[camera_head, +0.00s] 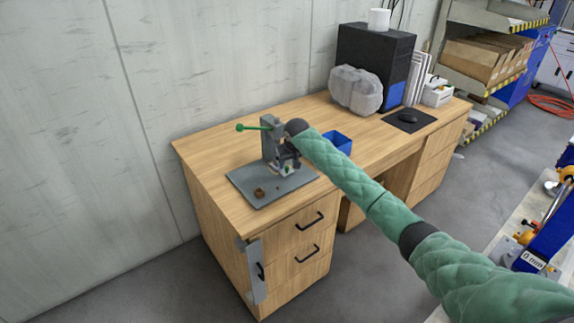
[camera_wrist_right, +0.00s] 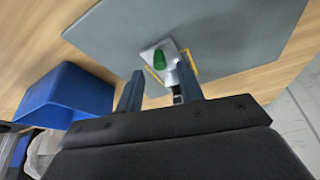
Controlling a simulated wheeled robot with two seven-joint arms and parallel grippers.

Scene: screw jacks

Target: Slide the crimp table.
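A grey press (camera_head: 268,140) with a green lever (camera_head: 254,127) stands upright on a grey base plate (camera_head: 245,185) on the wooden desk. In the right wrist view, a small silvery plate (camera_wrist_right: 171,50) lies over the grey base plate (camera_wrist_right: 225,30) with a green piece (camera_wrist_right: 159,60) on it; this looks like the crimp table. My right gripper (camera_wrist_right: 160,70) is open, its two fingers apart, with the silvery plate just beyond and between the fingertips. Contact cannot be told. In the head view, my right wrist partly covers the press and gripper. My left gripper is not in view.
A blue bin (camera_head: 338,142) stands just right of the press, and a small brown part (camera_head: 259,192) lies on the base plate. A wrapped grey bundle (camera_head: 355,90), a black computer tower (camera_head: 375,55) and a mouse pad (camera_head: 408,120) occupy the desk's far end. A concrete wall is behind.

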